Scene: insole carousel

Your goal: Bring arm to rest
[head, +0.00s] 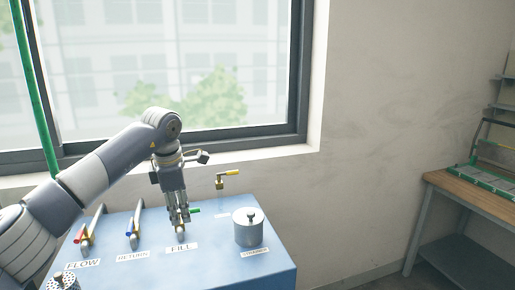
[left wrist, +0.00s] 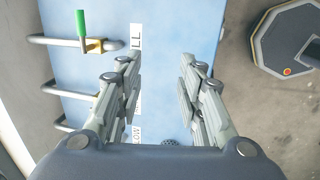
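My left arm comes in from the left in the head view, bent over the blue cabinet (head: 215,262). Its gripper (head: 180,222) points down near the FILL label (head: 181,248) and overlaps the valve with the green handle (head: 195,211). In the left wrist view the gripper (left wrist: 155,72) is open, with only the blue top seen between its fingers. There the green handle (left wrist: 82,24) stands to the upper left, apart from the fingers. My right gripper is not in view.
Valves with a red handle (head: 79,235) and a blue handle (head: 130,227) stand left of the gripper. A metal canister (head: 247,232) stands to its right. A yellow-handled valve (head: 229,173) is behind, near the window wall. A wooden bench (head: 460,187) is at far right.

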